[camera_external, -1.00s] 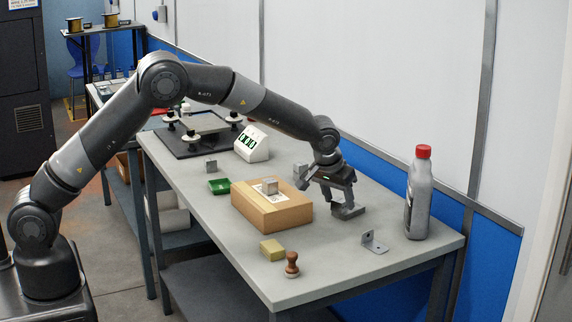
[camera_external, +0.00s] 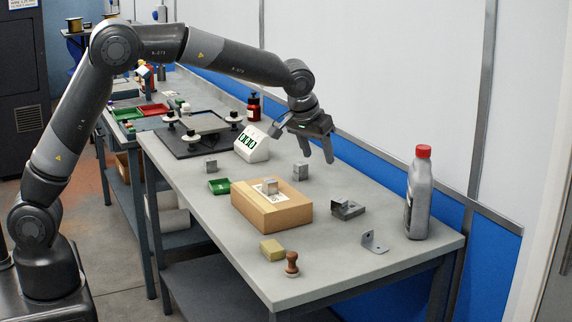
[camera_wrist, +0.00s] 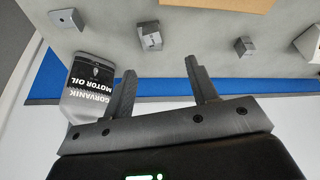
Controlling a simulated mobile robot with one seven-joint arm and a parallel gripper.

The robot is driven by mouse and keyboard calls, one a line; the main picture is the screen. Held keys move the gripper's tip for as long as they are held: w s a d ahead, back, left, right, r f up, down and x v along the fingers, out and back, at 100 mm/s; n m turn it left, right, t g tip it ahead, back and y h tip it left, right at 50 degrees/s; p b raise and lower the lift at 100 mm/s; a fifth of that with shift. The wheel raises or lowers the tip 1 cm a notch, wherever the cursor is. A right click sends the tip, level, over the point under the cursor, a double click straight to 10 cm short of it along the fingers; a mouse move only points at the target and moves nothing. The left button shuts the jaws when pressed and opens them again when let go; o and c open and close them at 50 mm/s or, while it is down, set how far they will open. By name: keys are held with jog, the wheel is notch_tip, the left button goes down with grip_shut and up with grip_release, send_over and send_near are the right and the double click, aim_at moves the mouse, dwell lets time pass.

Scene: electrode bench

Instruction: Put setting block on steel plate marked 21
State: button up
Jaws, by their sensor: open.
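I cannot tell which is the setting block. A grey plate (camera_external: 205,122) sits among white knobs on a black base; no 21 is readable on it. My gripper (camera_external: 317,152) is open and empty in the air above the bench's back edge. In the wrist view its fingers (camera_wrist: 163,77) are apart, with one grey block (camera_wrist: 244,46) beyond them.
A cardboard box (camera_external: 272,212), a grey metal piece (camera_external: 347,210), an angle bracket (camera_external: 374,243) and an oil bottle (camera_external: 420,195) stand on the bench. A green tray (camera_external: 219,186), white display (camera_external: 252,145), yellow block (camera_external: 271,250) and wooden stamp (camera_external: 292,264) are there too.

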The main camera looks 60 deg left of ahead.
jog(key=s+a+r+m, duration=0.1)
jog(key=s+a+r, duration=0.1)
jog(key=s+r, duration=0.35)
jog(key=s+a+r+h, duration=0.1)
jog(key=s+a+r, duration=0.1)
jog(key=s, duration=0.7)
jog(key=s+a+r+m, duration=0.1)
jog(key=s+a+r, duration=0.15)
jog(key=s, duration=0.55)
jog(key=s+f+m, duration=0.1)
jog(key=s+f, duration=0.1)
jog(key=s, duration=0.8)
jog(key=s+f+m+t, duration=0.1)
jog(key=s+f, duration=0.1)
jog(key=s, duration=0.9)
jog(key=shift+h, duration=0.3)
